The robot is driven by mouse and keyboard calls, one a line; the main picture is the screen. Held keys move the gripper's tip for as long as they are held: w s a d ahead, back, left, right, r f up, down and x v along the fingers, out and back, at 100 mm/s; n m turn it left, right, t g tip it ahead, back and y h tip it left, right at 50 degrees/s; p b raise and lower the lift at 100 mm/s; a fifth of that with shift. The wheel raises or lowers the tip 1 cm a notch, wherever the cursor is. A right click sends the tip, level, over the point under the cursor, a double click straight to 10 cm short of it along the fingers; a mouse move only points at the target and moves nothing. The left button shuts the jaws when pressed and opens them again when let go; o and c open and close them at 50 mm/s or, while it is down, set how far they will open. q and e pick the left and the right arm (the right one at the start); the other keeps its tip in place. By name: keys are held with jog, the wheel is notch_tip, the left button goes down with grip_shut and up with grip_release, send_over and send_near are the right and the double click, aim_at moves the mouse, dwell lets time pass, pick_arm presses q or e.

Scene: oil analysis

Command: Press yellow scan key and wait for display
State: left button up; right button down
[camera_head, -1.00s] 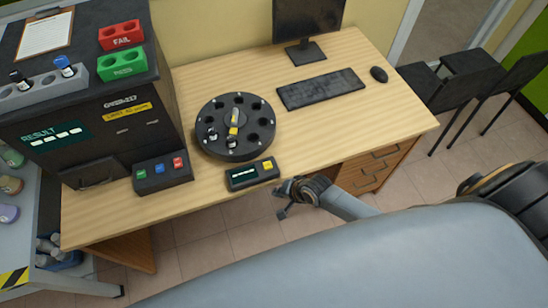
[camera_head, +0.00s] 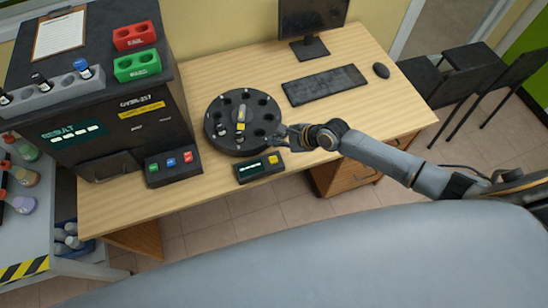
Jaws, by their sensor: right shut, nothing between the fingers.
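The yellow scan key (camera_head: 273,160) sits at the right end of a small black console (camera_head: 258,177) near the desk's front edge. The console's dark display (camera_head: 250,168) shows a row of pale dashes. My right gripper (camera_head: 279,136) is shut and empty. It appears above and just behind the key in the picture, beside the black carousel (camera_head: 219,137); I cannot tell its exact height. The key is uncovered and I see no contact with it. My left gripper is not in view.
A dark analyser (camera_head: 97,123) stands at the left with a three-button box (camera_head: 175,176) in front. A keyboard (camera_head: 325,85), mouse (camera_head: 381,70) and monitor (camera_head: 312,18) are at the back. The desk's right part (camera_head: 400,105) is clear.

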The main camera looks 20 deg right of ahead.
jog(key=b, duration=0.7)
send_over(276, 160)
notch_tip(276, 160, down, 7)
jog(key=shift+a+r, duration=0.1)
notch_tip(276, 160, down, 2)
jog(key=shift+b, duration=0.75)
dwell(0.5)
jog(key=shift+f, duration=0.45)
